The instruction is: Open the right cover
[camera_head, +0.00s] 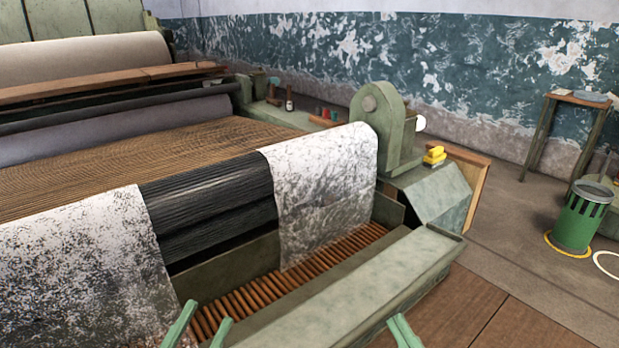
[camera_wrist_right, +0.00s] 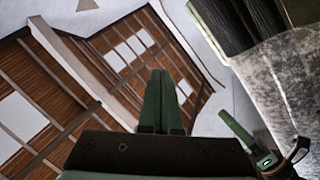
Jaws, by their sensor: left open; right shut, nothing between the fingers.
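The right cover (camera_head: 322,190) is a grey-white mottled sheet draped over the black ribbed roller (camera_head: 205,205), hanging down into the slatted trough. A similar left cover (camera_head: 85,270) hangs over the roller's left part. My left gripper (camera_head: 208,312) is open and empty at the bottom edge, in front of the trough. My right gripper (camera_head: 400,322) is shut and empty at the bottom edge, in front of the trough's front beam, apart from the right cover. Its closed fingers also show in the right wrist view (camera_wrist_right: 161,100). A mottled sheet shows at that view's right; I cannot tell which cover.
The green front beam (camera_head: 350,285) borders the trough with brown slats (camera_head: 270,292). A green end housing (camera_head: 380,115) stands right of the cover, with a yellow object (camera_head: 434,156) beside it. A green bin (camera_head: 580,222) and a stool (camera_head: 572,105) stand far right. Open floor lies between.

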